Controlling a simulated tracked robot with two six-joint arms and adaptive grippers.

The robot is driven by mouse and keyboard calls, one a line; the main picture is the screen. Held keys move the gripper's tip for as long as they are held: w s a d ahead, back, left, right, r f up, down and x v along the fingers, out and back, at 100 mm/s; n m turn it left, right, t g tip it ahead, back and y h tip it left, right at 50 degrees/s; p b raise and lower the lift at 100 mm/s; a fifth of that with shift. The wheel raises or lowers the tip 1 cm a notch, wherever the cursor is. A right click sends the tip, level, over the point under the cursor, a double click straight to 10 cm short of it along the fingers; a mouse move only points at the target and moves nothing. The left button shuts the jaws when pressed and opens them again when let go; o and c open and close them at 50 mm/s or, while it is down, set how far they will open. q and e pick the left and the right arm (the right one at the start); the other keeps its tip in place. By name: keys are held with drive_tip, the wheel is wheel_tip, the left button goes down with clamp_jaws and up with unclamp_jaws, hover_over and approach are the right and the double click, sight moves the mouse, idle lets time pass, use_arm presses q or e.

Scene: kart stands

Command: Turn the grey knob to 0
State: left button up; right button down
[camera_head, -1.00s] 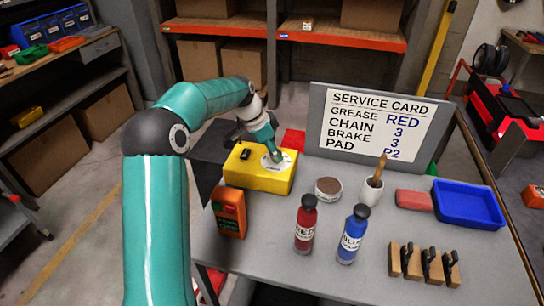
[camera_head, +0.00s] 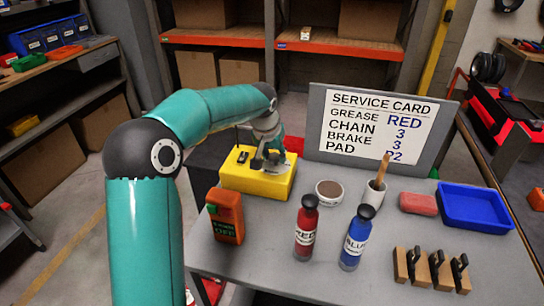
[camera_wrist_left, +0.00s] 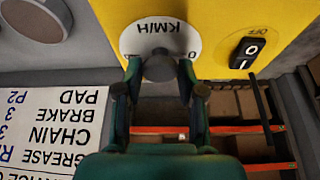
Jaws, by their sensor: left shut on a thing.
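A yellow box (camera_head: 262,186) stands on the grey table, left of the service card. In the left wrist view its yellow face (camera_wrist_left: 215,25) carries a white round dial (camera_wrist_left: 150,38) marked KM/H, and the grey knob (camera_wrist_left: 158,68) sits at the dial's middle. My left gripper (camera_head: 265,163) is over the dial, shut on the grey knob. In the wrist view its fingers (camera_wrist_left: 159,88) are on either side of the knob. The gripper hides the knob in the head view. Most dial numbers and any pointer cannot be read. My right gripper is not in view.
A black switch (camera_wrist_left: 243,52) marked OFF is beside the dial. The service card board (camera_head: 376,130) stands behind. An orange device (camera_head: 226,216), red bottle (camera_head: 306,228), blue bottle (camera_head: 356,238), tin (camera_head: 328,193), cup (camera_head: 371,198) and blue tray (camera_head: 472,207) are on the table.

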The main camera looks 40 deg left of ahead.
use_arm(q)
drive_tip(key=shift+f+n, duration=0.1)
drive_tip(key=shift+n, duration=0.5)
drive_tip(key=o, duration=1.1)
drive_tip(key=shift+s+r, duration=0.15)
drive_tip(key=shift+r, duration=0.4)
drive_tip(key=v, duration=1.1)
drive_tip(key=shift+d, duration=0.25)
